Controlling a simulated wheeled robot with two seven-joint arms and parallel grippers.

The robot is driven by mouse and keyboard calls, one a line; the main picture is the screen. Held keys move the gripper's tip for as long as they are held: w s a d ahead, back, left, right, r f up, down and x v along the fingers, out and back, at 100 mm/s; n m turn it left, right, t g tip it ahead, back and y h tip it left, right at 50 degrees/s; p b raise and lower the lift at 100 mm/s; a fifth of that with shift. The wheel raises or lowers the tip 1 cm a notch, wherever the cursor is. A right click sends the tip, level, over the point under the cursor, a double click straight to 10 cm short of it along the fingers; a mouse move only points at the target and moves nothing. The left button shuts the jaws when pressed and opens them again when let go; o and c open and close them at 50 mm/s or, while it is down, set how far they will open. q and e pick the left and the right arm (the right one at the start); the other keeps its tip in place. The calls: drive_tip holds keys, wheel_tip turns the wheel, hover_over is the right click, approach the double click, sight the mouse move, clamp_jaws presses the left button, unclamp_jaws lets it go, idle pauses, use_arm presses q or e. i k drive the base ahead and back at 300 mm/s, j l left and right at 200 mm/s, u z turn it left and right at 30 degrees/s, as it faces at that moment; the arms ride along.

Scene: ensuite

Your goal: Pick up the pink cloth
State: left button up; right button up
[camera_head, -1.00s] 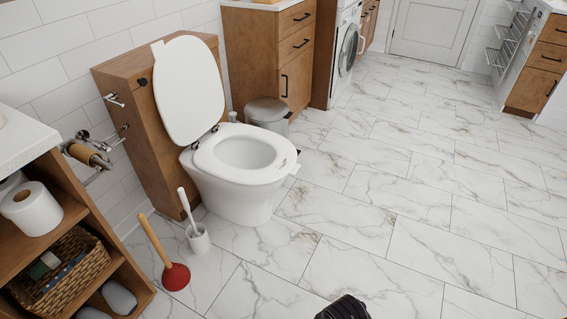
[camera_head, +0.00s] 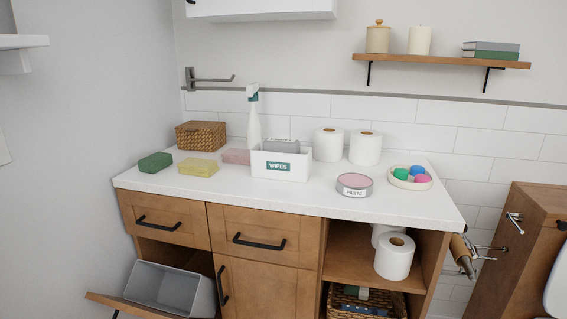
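The pink cloth (camera_head: 235,157) looks like a small folded block. It lies on the white countertop (camera_head: 290,198), just left of the white box marked WIPES (camera_head: 268,165), which hides part of its right end. A yellow cloth or sponge (camera_head: 198,168) lies in front and to the left of it, and a green one (camera_head: 155,162) lies farther left. Neither of my grippers shows in the current head view.
A woven basket (camera_head: 201,136) and spray bottle (camera_head: 254,118) stand behind. Toilet rolls (camera_head: 365,148), a PASTE tin (camera_head: 354,186) and a tray (camera_head: 411,181) are to the right. Below, a tilt-out front with a grey bin (camera_head: 170,287) hangs open.

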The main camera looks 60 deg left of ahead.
sight(232, 155)
drive_tip(key=u, duration=2.2)
